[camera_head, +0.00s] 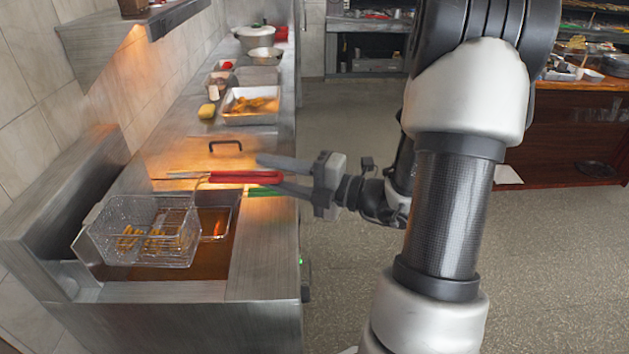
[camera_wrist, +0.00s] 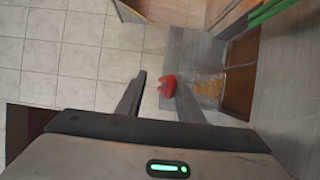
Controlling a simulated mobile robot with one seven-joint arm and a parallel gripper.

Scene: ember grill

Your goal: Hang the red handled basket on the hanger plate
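The red-handled basket (camera_head: 150,232) is wire mesh with golden food inside. It is at the left of the fryer, overlapping the back panel; I cannot tell whether it hangs there. Its red handle (camera_head: 240,177) points right, towards my gripper. My gripper (camera_head: 268,174) is open, with one finger on each side of the handle's end and gaps visible. In the wrist view, the handle end (camera_wrist: 167,86) shows between the spread fingers, nearer the right one. The upright metal panel behind the fryer (camera_head: 62,195) appears to be the hanger plate; its hooks are not distinguishable.
A second basket (camera_head: 217,222) with a green handle (camera_head: 262,191) sits in the oil (camera_head: 205,262), close beside the red handle. A tray of food (camera_head: 250,118) and pots stand farther along the counter.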

